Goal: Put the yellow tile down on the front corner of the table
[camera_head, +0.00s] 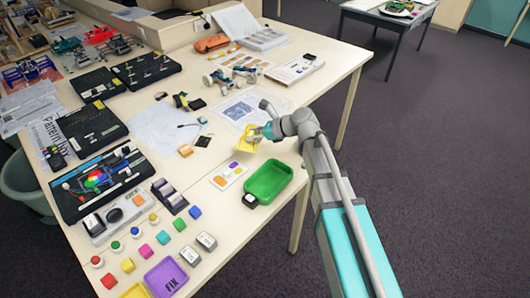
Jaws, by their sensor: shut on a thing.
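My gripper (262,133) is shut on the yellow tile (245,143), at the right part of the table (333,76). The tile is tilted and seems to be just over or touching the table top; I cannot tell which. The fingertips are small and partly hidden by the wrist. The table's front corner near the bottom of the picture is partly outside the view.
A green tray (268,182) stands near the right edge, just below my gripper. A purple tray (166,278) marked FIX and several coloured cubes lie at the front. A printed sheet (240,108) lies behind the tile. Bare table shows right of the purple tray.

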